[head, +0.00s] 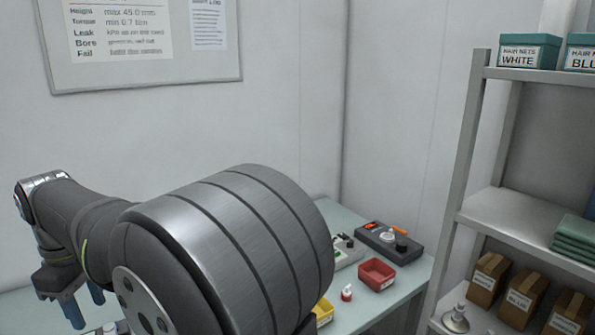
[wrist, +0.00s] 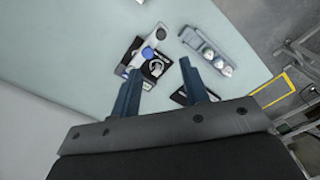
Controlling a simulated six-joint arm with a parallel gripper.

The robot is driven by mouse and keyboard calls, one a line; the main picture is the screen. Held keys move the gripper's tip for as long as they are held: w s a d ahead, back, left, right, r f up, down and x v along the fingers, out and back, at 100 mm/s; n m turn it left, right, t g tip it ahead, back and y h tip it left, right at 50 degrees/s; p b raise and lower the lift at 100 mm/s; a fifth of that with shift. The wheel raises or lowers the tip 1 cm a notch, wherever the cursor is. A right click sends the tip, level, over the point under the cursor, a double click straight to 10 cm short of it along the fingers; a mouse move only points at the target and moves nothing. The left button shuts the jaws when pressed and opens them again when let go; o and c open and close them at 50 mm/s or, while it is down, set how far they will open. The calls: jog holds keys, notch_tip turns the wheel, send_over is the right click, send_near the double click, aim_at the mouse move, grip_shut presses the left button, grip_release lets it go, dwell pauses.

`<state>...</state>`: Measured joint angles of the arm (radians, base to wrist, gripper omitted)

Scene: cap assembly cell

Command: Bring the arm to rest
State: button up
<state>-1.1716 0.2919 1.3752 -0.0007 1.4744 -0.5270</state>
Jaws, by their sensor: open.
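My gripper (head: 86,308) is at the lower left of the head view, with its two blue fingers pointing down. In the wrist view my gripper (wrist: 160,67) is open, with its fingers apart and nothing seen between them. The fingers are above the pale worktable (wrist: 80,55). Beyond the fingertips is a black fixture (wrist: 154,70) with a light ring-shaped mark, with a blue round part (wrist: 148,52) beside it. My large arm link hides much of the table in the head view.
A grey holder (wrist: 206,50) with several round pale parts lies on the table. At the table's right stand a red bin (head: 377,275), a dark grey device (head: 389,243) and a small red-and-white item (head: 346,293). A yellow bin (head: 323,312) is partly hidden. A metal shelf (head: 520,205) stands at right.

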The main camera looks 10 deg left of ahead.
notch_tip(320, 180, down, 13)
jog(key=shift+f, duration=0.15)
dwell(0.4)
